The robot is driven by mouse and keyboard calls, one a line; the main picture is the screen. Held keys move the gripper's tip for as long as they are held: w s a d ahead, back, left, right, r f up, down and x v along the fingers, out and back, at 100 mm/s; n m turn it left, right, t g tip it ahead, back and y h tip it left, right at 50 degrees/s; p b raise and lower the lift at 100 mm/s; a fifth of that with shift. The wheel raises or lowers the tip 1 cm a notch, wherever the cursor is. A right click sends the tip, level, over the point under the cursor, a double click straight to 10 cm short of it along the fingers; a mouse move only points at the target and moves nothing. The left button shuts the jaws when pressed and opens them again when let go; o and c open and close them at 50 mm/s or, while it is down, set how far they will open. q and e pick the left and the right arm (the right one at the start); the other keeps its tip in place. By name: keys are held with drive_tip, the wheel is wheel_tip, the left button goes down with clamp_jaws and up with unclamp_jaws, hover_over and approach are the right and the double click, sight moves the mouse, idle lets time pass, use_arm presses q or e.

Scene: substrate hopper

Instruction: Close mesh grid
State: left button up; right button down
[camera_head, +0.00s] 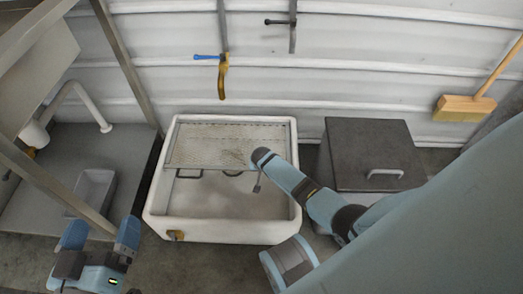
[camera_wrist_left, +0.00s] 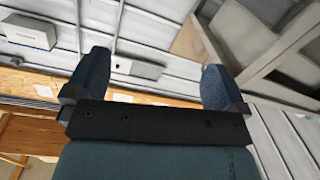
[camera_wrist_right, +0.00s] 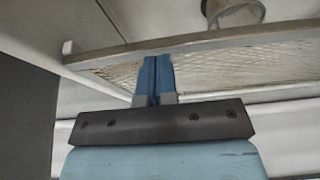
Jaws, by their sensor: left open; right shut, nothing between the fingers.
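The mesh grid (camera_head: 212,146) spans the back part of the white hopper (camera_head: 157,205). It looks raised at an angle, though its exact tilt is hard to tell. The front part of the hopper is uncovered and shows a pale interior. My right gripper (camera_head: 262,157) is shut and empty at the grid's right side. In the right wrist view, its fingertips (camera_wrist_right: 155,60) are close to the frame bar of the mesh grid (camera_wrist_right: 215,68); contact is unclear. My left gripper (camera_head: 102,226) is open and empty, left of the hopper and away from the grid.
A dark lidded box (camera_head: 365,150) with a pale handle stands right of the hopper. A metal-framed structure (camera_head: 130,65) stands at the left. Floor is free in front of the hopper.

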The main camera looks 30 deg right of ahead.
use_arm(q)
wheel_tip(320, 180, up, 8)
drive_tip(key=a+t+p, duration=0.2)
drive_tip(key=t+p, duration=0.1)
drive_tip(key=p, duration=0.2)
drive_tip(key=shift+n+g+y, duration=0.5)
drive_tip(key=shift+g+y, duration=0.4)
drive_tip(key=f+p, duration=0.1)
drive_tip(key=f, duration=0.1)
drive_tip(key=a+f+p, duration=0.1)
drive_tip(key=f, duration=0.1)
drive_tip(key=shift+a, duration=0.1)
use_arm(e)
drive_tip(key=v, duration=1.2)
drive_tip(key=shift+r, duration=0.3)
use_arm(q)
drive_tip(key=shift+s, duration=0.1)
